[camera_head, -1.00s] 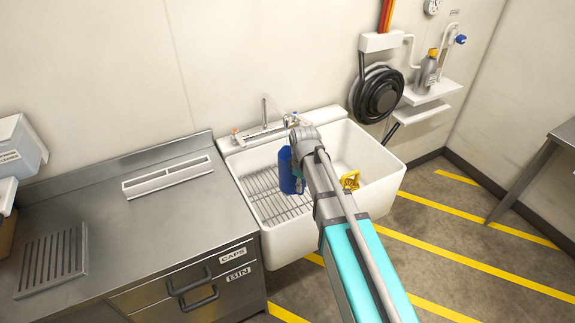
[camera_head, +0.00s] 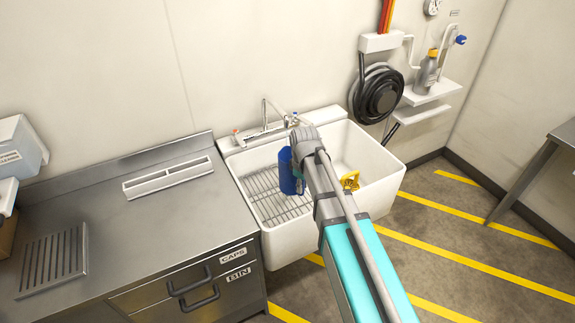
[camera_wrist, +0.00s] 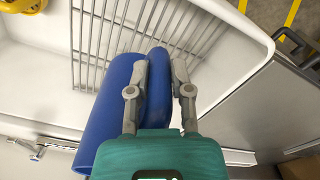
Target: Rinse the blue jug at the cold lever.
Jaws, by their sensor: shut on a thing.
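The blue jug (camera_head: 290,172) is held over the left part of the white sink, above the wire rack. In the wrist view its body (camera_wrist: 108,105) lies left of my gripper (camera_wrist: 160,72), whose two fingers are shut on the jug's handle (camera_wrist: 158,95). In the head view my arm hides the fingers and part of the jug. The tap (camera_head: 266,115) stands at the sink's back edge, with a red-marked lever (camera_head: 236,132) at left and a blue-marked lever (camera_head: 295,117) at right, partly close behind my wrist. I cannot tell whether water runs.
The sink (camera_head: 372,190) holds a wire rack (camera_head: 268,196) and a yellow object (camera_head: 350,181) at right. A steel counter (camera_head: 150,220) adjoins on the left. A black hose reel (camera_head: 378,95) and a shelf with a grey bottle (camera_head: 427,75) are on the wall at right.

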